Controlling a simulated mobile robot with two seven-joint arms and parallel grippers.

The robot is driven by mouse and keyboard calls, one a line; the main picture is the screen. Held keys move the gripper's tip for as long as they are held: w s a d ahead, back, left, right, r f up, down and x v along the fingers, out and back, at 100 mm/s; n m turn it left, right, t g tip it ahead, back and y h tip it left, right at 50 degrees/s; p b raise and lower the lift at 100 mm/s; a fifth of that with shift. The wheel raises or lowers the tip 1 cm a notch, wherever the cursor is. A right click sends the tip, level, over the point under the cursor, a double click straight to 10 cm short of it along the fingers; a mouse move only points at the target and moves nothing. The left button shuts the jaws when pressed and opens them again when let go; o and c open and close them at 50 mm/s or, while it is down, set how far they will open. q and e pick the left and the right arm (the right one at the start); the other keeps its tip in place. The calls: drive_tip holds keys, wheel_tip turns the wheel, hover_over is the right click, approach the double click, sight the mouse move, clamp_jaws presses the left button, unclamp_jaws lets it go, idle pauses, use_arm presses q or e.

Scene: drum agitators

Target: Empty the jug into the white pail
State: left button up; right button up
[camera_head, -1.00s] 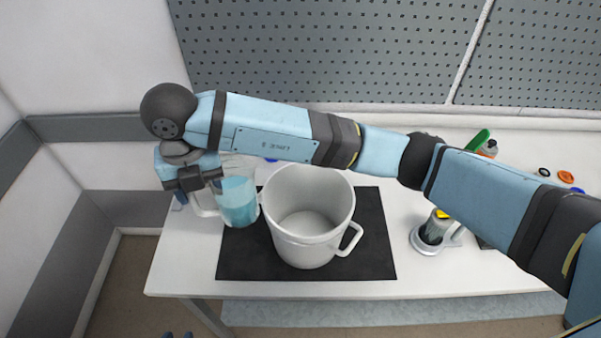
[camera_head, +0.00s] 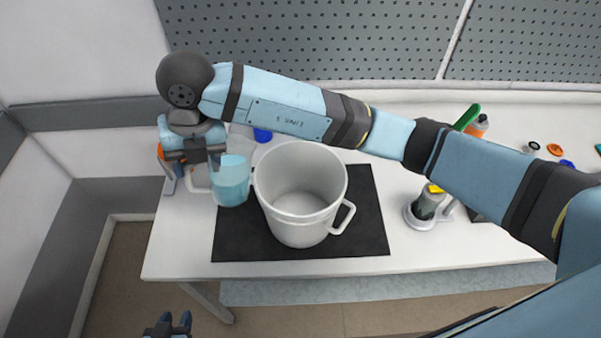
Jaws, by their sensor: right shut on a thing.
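The white pail (camera_head: 303,222) stands upright on a black mat (camera_head: 365,225); its visible inside looks empty. The clear jug (camera_head: 231,184) holds blue liquid and is just left of the pail, close to its rim and roughly upright. I cannot tell whether jug and pail touch. My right gripper (camera_head: 199,164) is shut on the jug from its handle side, at the left; the wrist hides part of the grip. My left gripper (camera_head: 175,320) is at the bottom edge, low in front of the table, empty, with its fingers apart.
My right arm crosses above the table behind the pail. A dark cylinder in a grey holder (camera_head: 427,205) stands right of the mat. An orange-topped bottle (camera_head: 477,126), a blue cap (camera_head: 262,135) and small rings lie farther back. A pegboard (camera_head: 320,40) rises behind.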

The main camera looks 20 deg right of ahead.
sight(239, 142)
drive_tip(key=shift+w+d+r+y, duration=0.1)
drive_tip(key=shift+w+d+y, duration=0.05)
drive_tip(key=shift+d+y, duration=0.85)
drive_tip(key=shift+d+r+y, duration=0.15)
drive_tip(key=shift+d+y, duration=0.8)
drive_tip(key=shift+y, duration=0.05)
drive_tip(key=shift+d+r+y, duration=0.4)
drive_tip(key=shift+d+y, duration=0.1)
drive_tip(key=shift+d, duration=0.1)
drive_tip(key=shift+d+r+y, duration=0.35)
drive_tip(key=shift+d+y, duration=0.15)
drive_tip(key=shift+d, duration=0.1)
drive_tip(key=shift+w+d+f+y, duration=0.1)
drive_tip(key=shift+w+d+y, duration=0.05)
drive_tip(key=shift+y, duration=0.25)
drive_tip(key=shift+d+y, duration=0.3)
drive_tip(key=shift+d, duration=0.05)
drive_tip(key=shift+y, duration=0.3)
drive_tip(key=shift+d+g, duration=0.15)
drive_tip(key=shift+g, duration=0.15)
drive_tip(key=shift+d, duration=0.1)
